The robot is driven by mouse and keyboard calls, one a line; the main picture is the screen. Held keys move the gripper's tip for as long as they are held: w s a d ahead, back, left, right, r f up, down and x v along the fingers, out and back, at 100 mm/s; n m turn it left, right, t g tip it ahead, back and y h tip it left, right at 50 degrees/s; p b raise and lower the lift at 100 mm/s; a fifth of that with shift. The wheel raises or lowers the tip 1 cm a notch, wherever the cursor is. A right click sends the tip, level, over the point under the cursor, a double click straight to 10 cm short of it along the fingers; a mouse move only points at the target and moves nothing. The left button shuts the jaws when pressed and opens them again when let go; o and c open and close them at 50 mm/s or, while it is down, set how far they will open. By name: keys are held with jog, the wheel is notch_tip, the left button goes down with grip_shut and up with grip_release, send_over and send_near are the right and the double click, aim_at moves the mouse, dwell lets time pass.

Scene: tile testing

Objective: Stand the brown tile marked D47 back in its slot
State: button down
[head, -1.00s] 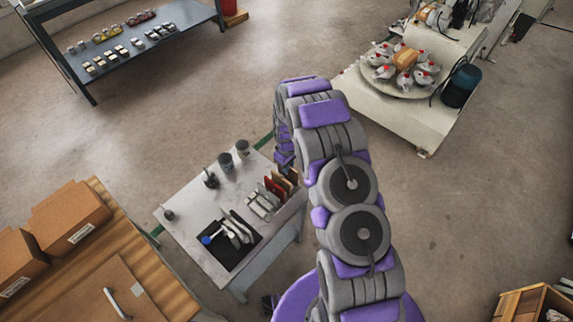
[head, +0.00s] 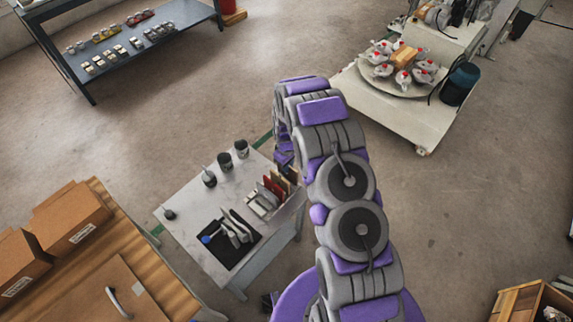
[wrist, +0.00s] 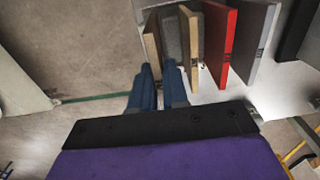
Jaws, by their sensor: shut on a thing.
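In the wrist view, my gripper (wrist: 159,68) has its two blue fingers close together around the lower end of a brown tile (wrist: 152,42). The tile looks upright, at the left end of a row of tiles. Its marking cannot be read, and the fingers hide part of it. To its right stand a grey tile (wrist: 170,38), a tan tile (wrist: 191,42), a red tile (wrist: 221,42) and another grey tile (wrist: 255,38). In the head view, the tile rack (head: 262,203) is near the table's right edge, and my arm partly hides the gripper.
Cardboard boxes (head: 70,215) are at the left. A machine with a round plate (head: 400,88) stands at the back right.

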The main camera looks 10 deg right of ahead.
jog(key=shift+a+f, duration=0.1)
jog(key=shift+f, duration=0.1)
jog(key=shift+f, duration=0.7)
jog(key=shift+f, duration=0.8)
jog(key=c, duration=1.1)
grip_release()
jog(key=shift+o, duration=0.2)
jog(key=shift+r, duration=0.15)
notch_tip(320, 180, up, 17)
jog(key=p, duration=0.3)
